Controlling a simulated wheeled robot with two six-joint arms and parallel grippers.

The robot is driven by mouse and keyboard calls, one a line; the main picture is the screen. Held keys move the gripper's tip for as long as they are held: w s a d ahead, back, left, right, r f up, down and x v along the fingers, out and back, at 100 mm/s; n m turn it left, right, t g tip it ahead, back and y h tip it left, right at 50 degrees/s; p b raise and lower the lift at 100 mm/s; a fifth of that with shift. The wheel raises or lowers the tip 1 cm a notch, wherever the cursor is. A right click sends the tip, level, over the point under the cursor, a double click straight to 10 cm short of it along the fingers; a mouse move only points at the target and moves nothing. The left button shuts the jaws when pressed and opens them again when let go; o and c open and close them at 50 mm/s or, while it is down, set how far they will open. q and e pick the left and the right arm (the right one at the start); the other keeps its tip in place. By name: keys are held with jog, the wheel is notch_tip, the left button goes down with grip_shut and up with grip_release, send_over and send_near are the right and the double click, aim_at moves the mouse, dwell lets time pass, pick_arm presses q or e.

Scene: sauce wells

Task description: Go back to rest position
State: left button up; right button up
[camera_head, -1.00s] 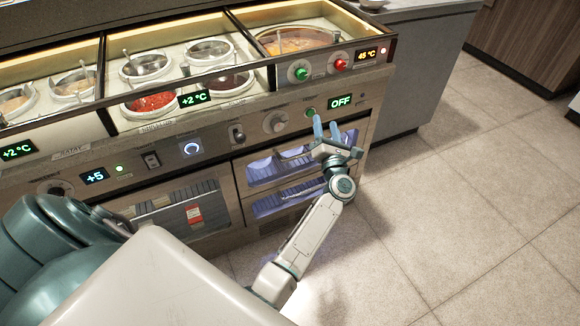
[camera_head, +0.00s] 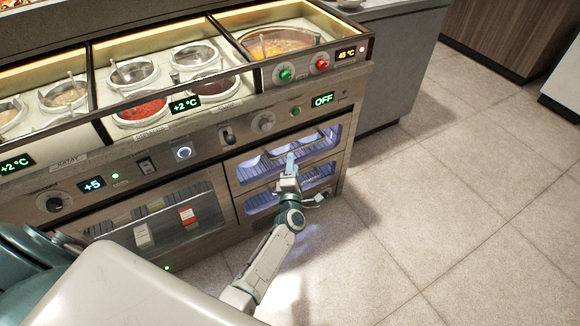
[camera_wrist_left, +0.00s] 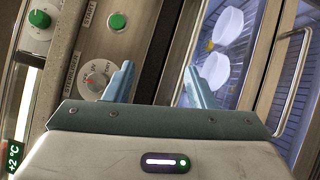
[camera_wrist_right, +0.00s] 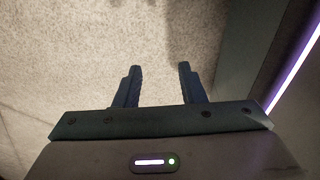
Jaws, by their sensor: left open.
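My left gripper (camera_head: 291,160) is in front of the lit lower compartments of the sauce counter (camera_head: 207,143), below the OFF display (camera_head: 323,100). In the left wrist view its two blue fingers (camera_wrist_left: 160,80) stand apart with nothing between them.
The counter top holds several sauce wells, including a red sauce (camera_head: 141,110) and a large orange-brown pot (camera_head: 277,44). Lit compartments (camera_head: 300,150) hold pale bowls. A grey cabinet (camera_head: 395,70) stands behind at right. The tiled floor (camera_head: 450,190) at right is clear.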

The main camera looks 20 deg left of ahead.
dwell(0.4)
pick_arm(q)
jog(key=s+d+f+m+g+h+p, duration=0.2)
jog(key=s+f+m+g+h+p, duration=0.55)
jog(key=s+f+m, duration=1.25)
jog(key=s+a+f+m+g+p, duration=0.1)
jog(key=s+a+f+g, duration=0.1)
jog(key=s, duration=0.8)
jog(key=s+a+f+m+g+y, duration=0.1)
jog(key=s+f+g, duration=0.3)
jog(key=s, duration=0.6)
jog(key=s+a+f+m+g+p, duration=0.1)
jog(key=s+a+f+m+g, duration=0.2)
jog(key=s, duration=0.7)
jog(key=shift+s+a+f+p, duration=0.25)
jog(key=shift+f+p, duration=0.1)
jog(key=shift+f, duration=0.55)
pick_arm(e)
jog(key=w+r, duration=0.3)
jog(key=r, duration=0.4)
jog(key=w+r, duration=0.4)
jog(key=r, duration=0.3)
jog(key=shift+a+r, duration=0.2)
jog(key=shift+r, duration=0.1)
